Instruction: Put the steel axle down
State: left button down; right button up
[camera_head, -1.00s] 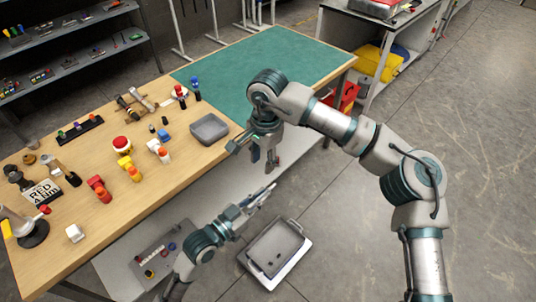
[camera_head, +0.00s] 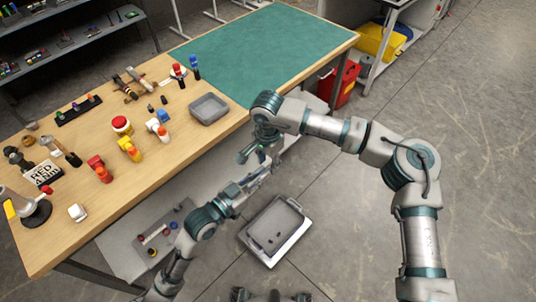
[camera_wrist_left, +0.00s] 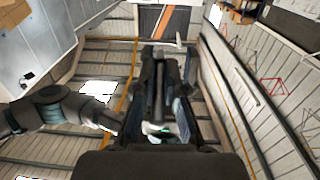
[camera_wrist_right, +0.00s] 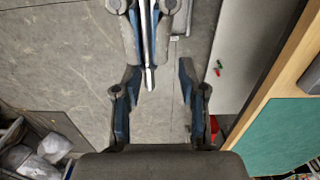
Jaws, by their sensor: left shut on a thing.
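My left gripper (camera_head: 255,178) is shut on the steel axle, a thin bright rod. The axle shows best in the right wrist view (camera_wrist_right: 149,78), where its end sticks out past the left gripper's fingers. In the head view the right gripper (camera_head: 264,158) is close to the left one, beside the bench's front edge.
The wooden bench (camera_head: 130,190) holds a grey tray (camera_head: 209,108), several coloured items and a bare green mat (camera_head: 265,45). A pale tray (camera_head: 275,232) lies low in front. A lower shelf (camera_head: 125,255) holds small parts. A red box (camera_head: 345,82) stands beyond the bench.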

grip_shut()
jog(key=shift+c, duration=0.3)
grip_release()
jog(key=shift+a, duration=0.1)
jog(key=shift+o, duration=0.3)
jog(key=shift+r, duration=0.15)
